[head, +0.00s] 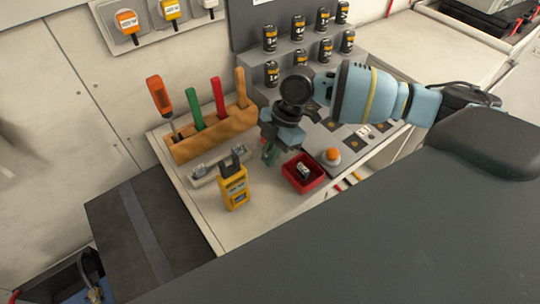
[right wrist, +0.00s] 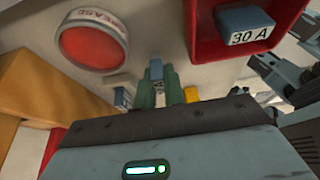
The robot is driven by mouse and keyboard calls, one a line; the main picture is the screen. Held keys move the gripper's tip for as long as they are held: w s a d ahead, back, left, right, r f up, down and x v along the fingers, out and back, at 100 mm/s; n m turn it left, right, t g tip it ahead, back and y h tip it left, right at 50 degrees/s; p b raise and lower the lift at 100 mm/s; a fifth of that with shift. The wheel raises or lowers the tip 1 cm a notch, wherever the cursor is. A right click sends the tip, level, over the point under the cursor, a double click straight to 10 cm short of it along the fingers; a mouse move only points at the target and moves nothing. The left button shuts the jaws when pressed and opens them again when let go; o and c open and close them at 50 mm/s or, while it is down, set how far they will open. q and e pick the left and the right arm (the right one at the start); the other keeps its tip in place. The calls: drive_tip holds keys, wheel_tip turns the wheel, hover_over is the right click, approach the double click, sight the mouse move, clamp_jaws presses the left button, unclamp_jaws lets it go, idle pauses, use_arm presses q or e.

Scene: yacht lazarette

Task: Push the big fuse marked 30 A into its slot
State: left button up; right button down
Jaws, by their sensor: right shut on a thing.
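My right gripper (head: 271,154) points down over the bench, between the wooden tool rack and the red tray. In the right wrist view, its green fingers (right wrist: 157,92) are shut on a small blue-grey piece (right wrist: 156,72) with a white label. An "A" shows on that label; the rest is unreadable. A blue fuse labelled 30 A (right wrist: 248,25) lies in the red tray (right wrist: 209,42); this fuse also shows in the head view (head: 304,173). A pale holder strip (head: 219,168) with a grey piece in it lies left of my gripper. My left gripper is out of view.
A yellow meter (head: 235,188) stands just in front of the strip. The wooden rack (head: 214,138) holds several tools behind. An orange button (head: 331,155) is right of the tray. Several labelled black cylinders (head: 270,38) stand on steps at the back.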

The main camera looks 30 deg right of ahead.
wheel_tip(320, 180, up, 2)
drive_tip(key=shift+r, duration=0.25)
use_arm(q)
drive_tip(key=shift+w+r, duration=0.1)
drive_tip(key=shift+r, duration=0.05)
use_arm(e)
drive_tip(key=s+d+r, duration=0.1)
drive_tip(key=s, duration=1.5)
drive_tip(key=shift+d+r, duration=0.15)
drive_tip(key=shift+r, duration=0.1)
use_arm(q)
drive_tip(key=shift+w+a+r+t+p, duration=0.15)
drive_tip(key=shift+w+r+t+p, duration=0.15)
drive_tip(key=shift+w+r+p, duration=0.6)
use_arm(e)
drive_tip(key=w+a+r+m+t+h, duration=0.1)
drive_tip(key=w+m, duration=0.3)
drive_tip(key=m, duration=0.5)
drive_tip(key=w+a+r+m+t+h, duration=0.1)
drive_tip(key=w+r+m+t+h, duration=0.2)
drive_tip(key=m, duration=0.7)
drive_tip(key=shift+w+r+m+t, duration=0.3)
drive_tip(key=shift+w+r+t, duration=0.25)
drive_tip(key=shift+r, duration=0.3)
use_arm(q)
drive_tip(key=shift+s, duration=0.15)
use_arm(e)
drive_tip(key=w+r, duration=0.4)
drive_tip(key=r, duration=0.1)
